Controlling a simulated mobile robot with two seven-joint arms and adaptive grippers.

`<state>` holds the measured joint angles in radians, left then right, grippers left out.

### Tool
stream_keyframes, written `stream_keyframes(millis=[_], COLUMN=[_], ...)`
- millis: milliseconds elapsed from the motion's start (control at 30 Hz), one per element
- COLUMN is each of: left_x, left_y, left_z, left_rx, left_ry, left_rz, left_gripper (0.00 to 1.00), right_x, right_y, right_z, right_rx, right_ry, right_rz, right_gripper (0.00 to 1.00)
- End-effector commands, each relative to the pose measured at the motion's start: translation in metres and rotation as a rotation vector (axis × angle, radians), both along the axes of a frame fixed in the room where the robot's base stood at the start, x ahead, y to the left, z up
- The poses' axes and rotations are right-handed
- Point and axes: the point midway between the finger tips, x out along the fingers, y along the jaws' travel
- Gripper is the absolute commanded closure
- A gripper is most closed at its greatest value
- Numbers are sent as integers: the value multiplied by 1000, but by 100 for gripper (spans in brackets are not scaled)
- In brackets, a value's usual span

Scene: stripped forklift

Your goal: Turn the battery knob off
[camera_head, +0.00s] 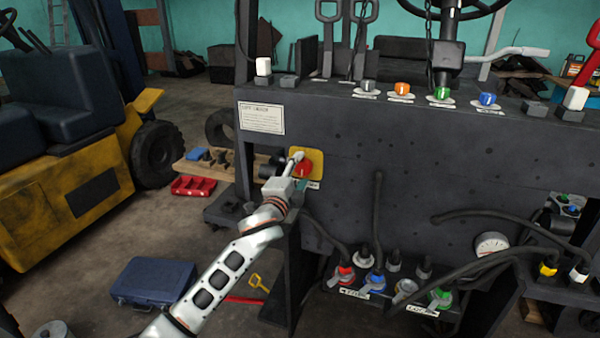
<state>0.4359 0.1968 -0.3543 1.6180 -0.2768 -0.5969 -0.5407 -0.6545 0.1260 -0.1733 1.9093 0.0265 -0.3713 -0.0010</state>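The battery knob (304,168) is red and sits on a yellow plate (317,154) on the dark front panel of the forklift. My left arm comes in from the lower left, and my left gripper (296,164) is at the knob's left side. Its fingers overlap the knob in the picture and partly hide it. I cannot tell whether they touch it or how far they are closed. A small white label (313,185) shows just below the plate. My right gripper is not in view.
Colored knobs (402,88) line the panel's top ledge. Hoses, a gauge (491,245) and colored valves (375,281) fill the lower right. A blue case (153,281) and a red tray (193,186) lie on the floor at left. A yellow forklift (75,215) stands beyond.

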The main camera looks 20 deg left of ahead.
Motion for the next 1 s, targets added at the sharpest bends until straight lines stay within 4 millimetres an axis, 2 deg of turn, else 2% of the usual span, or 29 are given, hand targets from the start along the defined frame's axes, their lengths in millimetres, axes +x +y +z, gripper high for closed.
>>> stream_keyframes(millis=[267,367,700,833,1000], left_x=[-10,-24,-91,-108,-119], left_y=[1,1,3,4,4], left_z=[0,0,0,-1,0], left_rx=[0,0,0,1,0], left_ry=[-1,-1,0,1,0], left_rz=[0,-1,-1,0,0], left_gripper=[48,48,48,48,48], right_x=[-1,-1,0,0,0], right_y=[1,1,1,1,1], right_z=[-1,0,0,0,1], right_rx=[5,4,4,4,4], right_ry=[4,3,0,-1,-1], right_rz=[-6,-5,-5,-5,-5], right_gripper=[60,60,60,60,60])
